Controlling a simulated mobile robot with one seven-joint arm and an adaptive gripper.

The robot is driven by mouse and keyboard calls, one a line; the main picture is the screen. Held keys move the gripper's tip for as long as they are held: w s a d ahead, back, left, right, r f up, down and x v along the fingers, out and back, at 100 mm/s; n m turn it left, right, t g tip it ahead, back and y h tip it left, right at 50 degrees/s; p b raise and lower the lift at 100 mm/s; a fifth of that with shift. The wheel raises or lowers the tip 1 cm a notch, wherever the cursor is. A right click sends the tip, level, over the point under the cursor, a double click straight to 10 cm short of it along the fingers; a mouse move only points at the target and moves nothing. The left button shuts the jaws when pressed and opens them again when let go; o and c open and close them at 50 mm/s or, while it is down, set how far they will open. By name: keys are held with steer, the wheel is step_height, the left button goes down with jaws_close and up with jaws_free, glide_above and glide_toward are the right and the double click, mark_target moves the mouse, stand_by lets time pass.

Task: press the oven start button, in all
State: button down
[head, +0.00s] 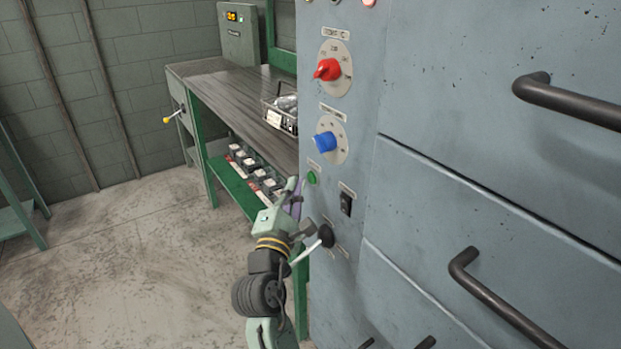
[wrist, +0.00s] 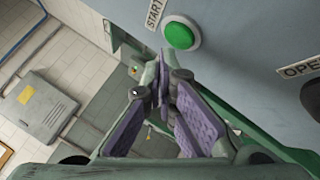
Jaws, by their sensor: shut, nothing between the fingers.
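The green start button (head: 311,178) is on the grey-blue oven panel, below the blue knob. In the wrist view the green button (wrist: 181,33) sits beside a "START" label, just above my fingertips. My gripper (head: 295,190) is at the panel's left edge, close to the button and slightly left of and below it. In the wrist view my gripper (wrist: 164,75) has its purple-padded fingers converging at the tips, shut and empty. The fingertips appear apart from the button; the exact gap cannot be told.
A red knob (head: 328,69) and a blue knob (head: 325,143) are above the button. A black rocker switch (head: 346,203) and a black-based lever (head: 326,236) are right and below. Dark drawer handles (head: 575,103) stick out at right. A workbench (head: 228,92) stands behind; the floor at left is clear.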

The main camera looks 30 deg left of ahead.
steer(key=s, duration=0.1)
steer(key=s+a, duration=0.1)
steer(key=s, duration=0.1)
steer(key=s+a, duration=0.1)
steer(key=shift+s, duration=0.35)
stand_by(0.7)
